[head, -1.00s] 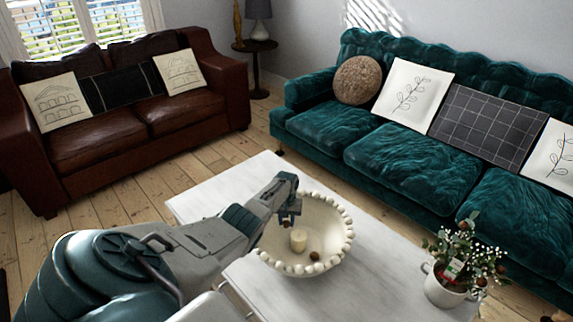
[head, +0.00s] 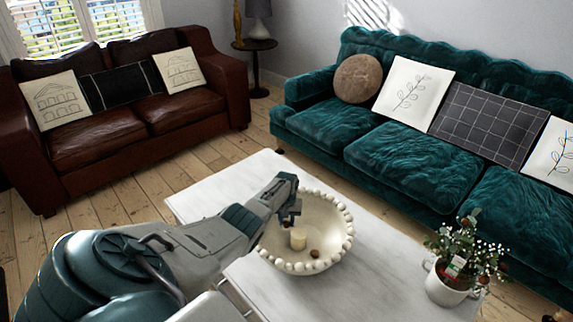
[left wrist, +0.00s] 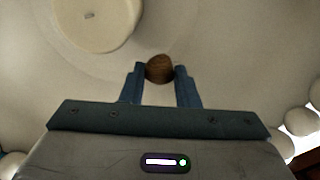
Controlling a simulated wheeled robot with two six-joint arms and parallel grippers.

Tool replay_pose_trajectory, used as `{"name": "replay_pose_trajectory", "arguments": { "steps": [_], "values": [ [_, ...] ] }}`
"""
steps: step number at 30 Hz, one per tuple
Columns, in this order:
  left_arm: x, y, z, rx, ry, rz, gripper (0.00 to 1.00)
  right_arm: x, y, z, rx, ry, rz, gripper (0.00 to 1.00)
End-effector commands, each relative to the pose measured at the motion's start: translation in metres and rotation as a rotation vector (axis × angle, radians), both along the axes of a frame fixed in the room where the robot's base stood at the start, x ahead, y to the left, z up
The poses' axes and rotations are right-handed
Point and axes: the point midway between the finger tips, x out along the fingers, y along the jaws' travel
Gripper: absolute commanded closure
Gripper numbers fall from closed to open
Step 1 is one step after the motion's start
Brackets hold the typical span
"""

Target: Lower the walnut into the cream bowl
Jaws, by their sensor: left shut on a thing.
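The cream bowl (head: 334,228), rimmed with round beads, stands on the white table. My left gripper (head: 291,219) is inside the rim outline, over the bowl's far left part. In the left wrist view my left gripper (left wrist: 160,72) is shut on the brown walnut (left wrist: 160,68), which sits between the fingertips with the bowl's inner surface (left wrist: 215,45) behind it. The gap between walnut and bowl cannot be told. In the head view the held walnut is not clearly seen. My right gripper is not in view.
A cream candle (head: 298,239) stands in the bowl; it also shows in the left wrist view (left wrist: 95,22). A small brown ball (head: 314,253) lies beside it. A potted plant (head: 449,285) stands on the table (head: 385,270) at right. The table between them is clear.

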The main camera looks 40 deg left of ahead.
Motion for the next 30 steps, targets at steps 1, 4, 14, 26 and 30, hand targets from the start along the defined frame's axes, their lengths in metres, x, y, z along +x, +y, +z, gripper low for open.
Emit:
{"name": "replay_pose_trajectory", "arguments": {
  "steps": [1,4,14,26,30],
  "values": [
    [0.000,0.000,-0.001,0.000,0.000,0.000,0.93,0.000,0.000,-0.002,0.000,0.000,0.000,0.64],
    [0.000,0.000,-0.003,0.000,0.000,0.000,0.93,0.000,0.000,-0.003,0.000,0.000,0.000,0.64],
    [0.000,0.000,-0.008,0.000,0.000,0.000,0.93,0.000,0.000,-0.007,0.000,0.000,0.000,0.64],
    [0.000,0.000,-0.014,0.000,0.000,0.000,0.93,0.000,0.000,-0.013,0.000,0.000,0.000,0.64],
    [0.000,0.000,-0.016,0.000,0.000,0.000,0.93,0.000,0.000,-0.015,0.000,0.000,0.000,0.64]
  ]
}}
